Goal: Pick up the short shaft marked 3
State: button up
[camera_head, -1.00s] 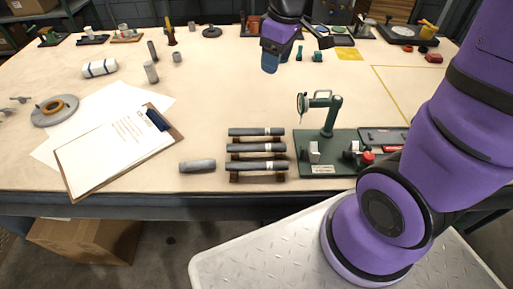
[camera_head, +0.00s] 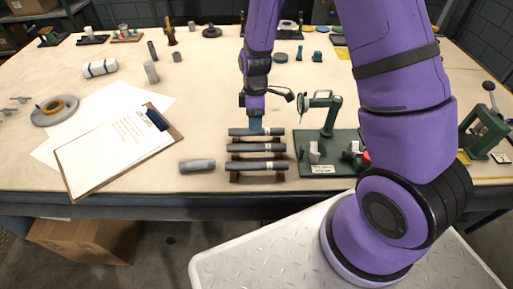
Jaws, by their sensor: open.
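Three dark grey shafts with pale label bands lie across a small brown rack near the table's front edge: a back shaft (camera_head: 242,132), a middle shaft (camera_head: 250,148) and a front shaft (camera_head: 250,165). The numbers on the labels are too small to read, so I cannot tell which is marked 3. My gripper (camera_head: 256,126) points down at the back shaft, over its right half near the label. It is open, but its fingers are small here and I cannot tell whether they touch the shaft. It hides part of that shaft.
A green fixture (camera_head: 325,140) with an upright arm stands just right of the rack. A loose grey cylinder (camera_head: 197,165) lies to the left, and a clipboard (camera_head: 115,150) with papers lies farther left. A green press (camera_head: 487,128) stands at the far right. The table behind the rack is mostly clear.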

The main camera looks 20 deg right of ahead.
aim_at(257, 145)
jog(key=f, duration=0.3)
jog(key=s+f, duration=0.1)
jog(key=f, duration=0.3)
jog(key=s+f, duration=0.1)
jog(key=f, duration=0.2)
jog(key=shift+a+f, duration=0.15)
jog(key=shift+a, duration=0.05)
grip_shut()
